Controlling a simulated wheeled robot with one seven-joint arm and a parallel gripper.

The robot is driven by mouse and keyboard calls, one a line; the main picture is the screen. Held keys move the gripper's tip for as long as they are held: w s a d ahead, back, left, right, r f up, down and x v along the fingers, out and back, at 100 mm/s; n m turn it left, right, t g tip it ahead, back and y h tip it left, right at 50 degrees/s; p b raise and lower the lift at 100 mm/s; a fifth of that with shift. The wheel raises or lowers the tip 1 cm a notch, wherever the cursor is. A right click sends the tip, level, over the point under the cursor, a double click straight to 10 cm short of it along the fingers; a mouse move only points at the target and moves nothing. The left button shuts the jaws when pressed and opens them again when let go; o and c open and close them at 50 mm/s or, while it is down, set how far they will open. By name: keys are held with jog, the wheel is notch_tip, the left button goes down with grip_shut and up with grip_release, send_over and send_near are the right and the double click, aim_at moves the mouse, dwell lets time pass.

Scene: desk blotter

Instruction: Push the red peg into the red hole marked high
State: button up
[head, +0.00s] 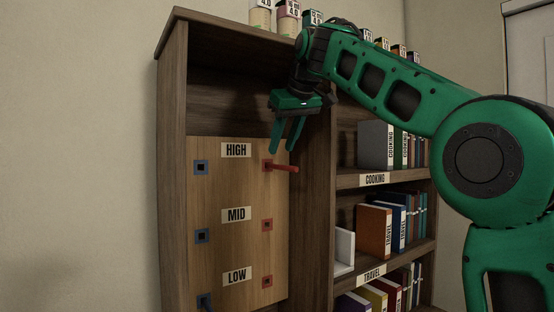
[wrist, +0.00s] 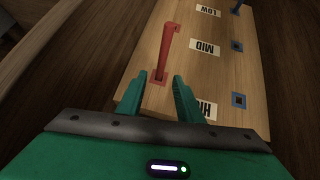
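The red peg (head: 283,168) sticks out of the red-rimmed hole (head: 267,166) on the right of the board, level with the HIGH label (head: 236,150). In the wrist view, the peg (wrist: 167,48) stands out from its red square (wrist: 158,79), with a long length exposed. My gripper (head: 283,149) is open and empty, fingers pointing down, just above the peg. In the wrist view, my gripper's fingertips (wrist: 157,84) lie either side of the peg's base, apart from it in the picture. Whether they touch it I cannot tell.
The wooden board (head: 225,188) also has red holes at MID (head: 267,225) and LOW (head: 267,282). Blue holes line its left; something blue (head: 205,301) sticks out at the low one. A shelf upright (head: 318,220) and shelved books (head: 375,231) stand to the right.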

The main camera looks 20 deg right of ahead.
jog(key=v, duration=0.5)
jog(key=shift+r, duration=0.1)
dwell(0.4)
